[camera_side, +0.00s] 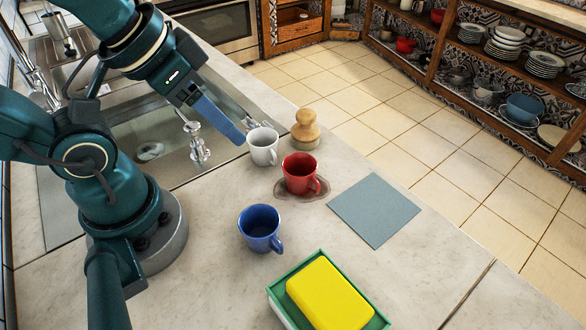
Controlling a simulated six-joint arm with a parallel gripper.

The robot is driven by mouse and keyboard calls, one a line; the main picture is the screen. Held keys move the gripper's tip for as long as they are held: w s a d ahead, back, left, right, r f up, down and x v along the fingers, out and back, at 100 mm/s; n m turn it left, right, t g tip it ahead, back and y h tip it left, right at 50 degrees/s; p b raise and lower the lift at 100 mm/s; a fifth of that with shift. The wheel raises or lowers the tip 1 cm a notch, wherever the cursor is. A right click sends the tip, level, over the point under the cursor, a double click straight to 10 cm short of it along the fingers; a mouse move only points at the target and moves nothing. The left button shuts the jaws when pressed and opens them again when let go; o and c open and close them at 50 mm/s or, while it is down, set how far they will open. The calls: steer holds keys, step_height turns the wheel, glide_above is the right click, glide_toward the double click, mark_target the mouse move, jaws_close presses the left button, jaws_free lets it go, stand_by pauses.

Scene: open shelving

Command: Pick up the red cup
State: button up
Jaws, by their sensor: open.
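The red cup (298,174) stands upright on the counter, in a brownish wet-looking patch (286,191). Its handle points toward the lower right. My gripper (238,138) is open and empty, above the counter at the upper left of the red cup, apart from it in the picture. Its fingertips show close to the white cup; I cannot tell the exact height or gap.
A white cup (263,147) and a wooden-handled brush (305,130) stand behind the red cup. A blue cup (260,228) is in front-left. A grey-blue square (374,210) lies right. A yellow sponge (330,292) sits in a green-rimmed tray (283,297). A sink (150,150) is left.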

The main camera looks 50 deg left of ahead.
steer(key=o, duration=0.8)
steer(key=shift+w, duration=0.1)
